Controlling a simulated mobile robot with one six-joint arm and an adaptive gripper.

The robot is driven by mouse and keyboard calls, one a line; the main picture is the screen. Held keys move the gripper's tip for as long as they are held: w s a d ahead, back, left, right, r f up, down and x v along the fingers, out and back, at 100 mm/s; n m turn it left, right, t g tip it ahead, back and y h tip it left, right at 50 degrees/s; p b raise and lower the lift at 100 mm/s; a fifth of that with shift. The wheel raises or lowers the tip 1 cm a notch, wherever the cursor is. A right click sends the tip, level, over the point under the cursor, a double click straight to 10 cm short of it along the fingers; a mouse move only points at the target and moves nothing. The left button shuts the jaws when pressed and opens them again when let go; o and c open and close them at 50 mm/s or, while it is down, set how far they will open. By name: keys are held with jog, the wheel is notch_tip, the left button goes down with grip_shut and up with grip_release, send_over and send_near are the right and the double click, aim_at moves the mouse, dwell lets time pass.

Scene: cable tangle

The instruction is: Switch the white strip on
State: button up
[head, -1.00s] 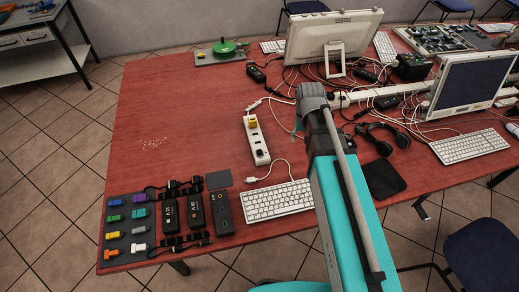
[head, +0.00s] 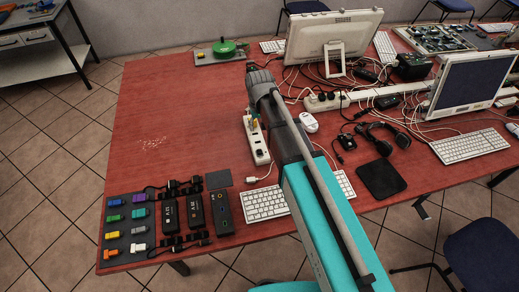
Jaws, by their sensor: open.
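A short white power strip (head: 257,146) lies on the red table, left of centre in the head view. A yellow plug sits towards its far end, and a dark spot shows near its near end; I cannot tell the switch position. My gripper (head: 255,121) is over the far part of this strip, mostly hidden by my wrist. It is open, and I cannot tell whether it touches the strip or plug. A longer white strip (head: 325,101) runs to the right behind my arm, with plugs and cables at its left end.
A white keyboard (head: 265,204) lies partly behind my arm. Black adapters (head: 194,211) and a tray of coloured connectors (head: 115,230) are at the front left. A white mouse (head: 309,122), headphones (head: 381,140) and tangled cables lie to the right. The table's left side is mostly clear.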

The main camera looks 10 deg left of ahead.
aim_at(260, 151)
jog(key=shift+f, duration=0.2)
notch_tip(260, 151, down, 13)
jog(key=b, duration=1.3)
jog(key=shift+f+b, duration=0.2)
jog(key=shift+b, duration=0.15)
grip_shut()
